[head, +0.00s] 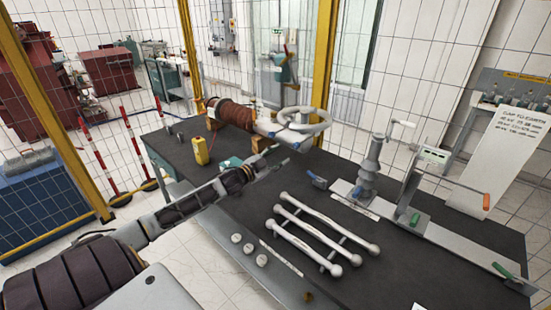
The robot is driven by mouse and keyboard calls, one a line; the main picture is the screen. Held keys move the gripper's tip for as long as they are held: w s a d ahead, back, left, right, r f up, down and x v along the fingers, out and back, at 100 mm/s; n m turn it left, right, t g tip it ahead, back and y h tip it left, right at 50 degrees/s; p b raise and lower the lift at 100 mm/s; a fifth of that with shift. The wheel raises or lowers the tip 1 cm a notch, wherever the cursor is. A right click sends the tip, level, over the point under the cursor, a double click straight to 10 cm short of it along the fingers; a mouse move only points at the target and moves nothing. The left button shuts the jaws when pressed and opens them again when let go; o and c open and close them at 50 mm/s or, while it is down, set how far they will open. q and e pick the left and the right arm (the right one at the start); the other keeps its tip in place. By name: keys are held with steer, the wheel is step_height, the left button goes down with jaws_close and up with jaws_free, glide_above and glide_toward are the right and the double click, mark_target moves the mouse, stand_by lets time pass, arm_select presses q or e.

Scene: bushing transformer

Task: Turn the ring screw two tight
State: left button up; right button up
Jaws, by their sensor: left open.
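A brown bushing (236,113) lies on its side on wooden supports at the far left of the dark table. No separate ring screw can be made out at this size, so I cannot tell which one is screw two. My left gripper (280,163) reaches in from the left over the table. It is open, in front of and below the ring, and appears apart from it. Its fingers are small and hard to make out. My right gripper is not in view.
A yellow bottle-like object (200,151) stands left of the bushing. Several grey rods (308,231) lie mid-table. A grey post device (368,165) and a lever frame (421,182) stand on the right. A mesh fence with yellow posts (323,55) is behind.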

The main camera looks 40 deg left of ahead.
arm_select(q)
steer(key=shift+s, duration=0.35)
stand_by(0.7)
